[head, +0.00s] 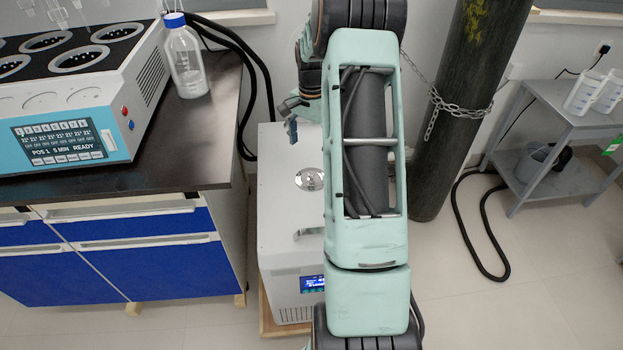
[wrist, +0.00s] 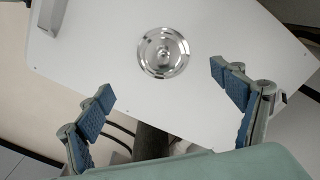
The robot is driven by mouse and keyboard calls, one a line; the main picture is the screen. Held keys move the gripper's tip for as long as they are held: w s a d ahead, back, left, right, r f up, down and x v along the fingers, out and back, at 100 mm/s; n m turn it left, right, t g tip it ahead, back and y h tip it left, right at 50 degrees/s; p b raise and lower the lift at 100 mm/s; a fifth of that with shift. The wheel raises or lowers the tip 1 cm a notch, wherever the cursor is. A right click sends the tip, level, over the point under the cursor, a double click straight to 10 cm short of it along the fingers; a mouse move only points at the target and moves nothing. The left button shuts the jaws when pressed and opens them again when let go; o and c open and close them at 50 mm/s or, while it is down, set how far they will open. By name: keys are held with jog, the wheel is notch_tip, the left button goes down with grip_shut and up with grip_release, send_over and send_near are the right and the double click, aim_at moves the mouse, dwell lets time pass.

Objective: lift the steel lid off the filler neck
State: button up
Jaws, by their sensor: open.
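The steel lid (head: 309,179) is a round shiny disc on the top of a white floor-standing unit (head: 285,225). In the wrist view the lid (wrist: 163,52) shows from above with a small knob at its middle, lying on the white top (wrist: 110,40). The filler neck is hidden under it. My gripper (wrist: 168,92) is open and empty, with blue-padded fingers apart to the lower left and lower right of the lid. In the head view my gripper (head: 291,112) is above the far part of the unit, partly hidden by my arm.
A dark-topped bench (head: 190,150) with blue drawers stands left of the unit, bearing a blue-capped bottle (head: 186,60) and a heating device (head: 70,150). A chained dark cylinder (head: 455,110) and a grey cart (head: 555,115) stand right. A handle (head: 308,232) rises from the unit's top.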

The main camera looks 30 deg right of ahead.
jog(key=b, duration=0.1)
send_over(311, 174)
jog(key=f, duration=0.5)
jog(key=shift+s, duration=0.3)
jog(key=f, duration=0.2)
jog(key=f+b, duration=0.1)
jog(key=f, duration=0.2)
jog(key=shift+w+f+b, duration=0.3)
jog(key=shift+w+f, duration=0.05)
